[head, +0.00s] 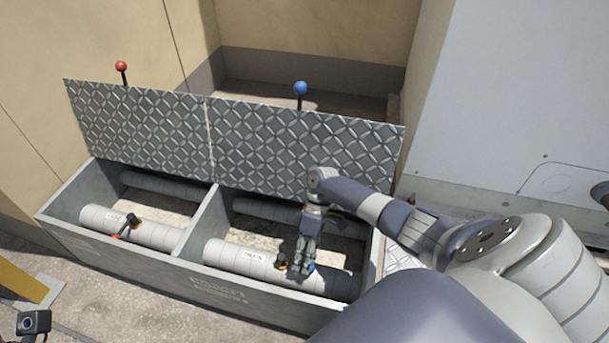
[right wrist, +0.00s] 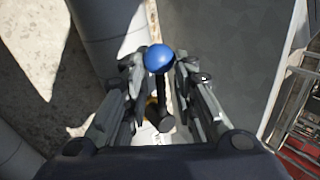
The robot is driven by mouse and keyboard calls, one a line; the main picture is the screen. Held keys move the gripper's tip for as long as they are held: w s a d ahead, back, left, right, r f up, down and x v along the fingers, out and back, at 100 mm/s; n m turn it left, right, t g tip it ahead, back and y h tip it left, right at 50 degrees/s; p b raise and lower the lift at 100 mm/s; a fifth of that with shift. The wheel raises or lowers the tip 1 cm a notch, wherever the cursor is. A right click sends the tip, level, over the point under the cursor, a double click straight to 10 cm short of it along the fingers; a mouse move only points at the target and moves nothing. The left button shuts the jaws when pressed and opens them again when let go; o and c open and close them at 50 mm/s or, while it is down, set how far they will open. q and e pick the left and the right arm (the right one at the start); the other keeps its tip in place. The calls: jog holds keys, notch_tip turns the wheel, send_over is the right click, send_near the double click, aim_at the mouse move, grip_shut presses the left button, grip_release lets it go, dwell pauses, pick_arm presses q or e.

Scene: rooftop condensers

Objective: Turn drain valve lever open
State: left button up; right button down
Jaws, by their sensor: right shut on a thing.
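The drain valve lever has a blue ball knob (head: 311,267) and sits on the pale pipe (head: 232,255) in the right compartment. In the right wrist view the blue knob (right wrist: 159,58) and its black stem (right wrist: 160,92) lie between the fingers. My right gripper (head: 300,265) reaches down into this compartment and is shut on the lever. The gripper also shows in the right wrist view (right wrist: 158,82). The fingers hide part of the valve body in the head view. A second lever with a red knob (head: 131,219) is on the left compartment's pipe.
The grey box (head: 203,292) has two compartments split by a wall (head: 203,222). Its diamond-plate lids stand raised behind, one with a red ball handle (head: 121,67), one with a blue one (head: 300,88). A large grey cabinet (head: 510,90) stands at right.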

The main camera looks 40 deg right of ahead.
jog(key=c, duration=1.3)
grip_release()
notch_tip(320, 180, up, 10)
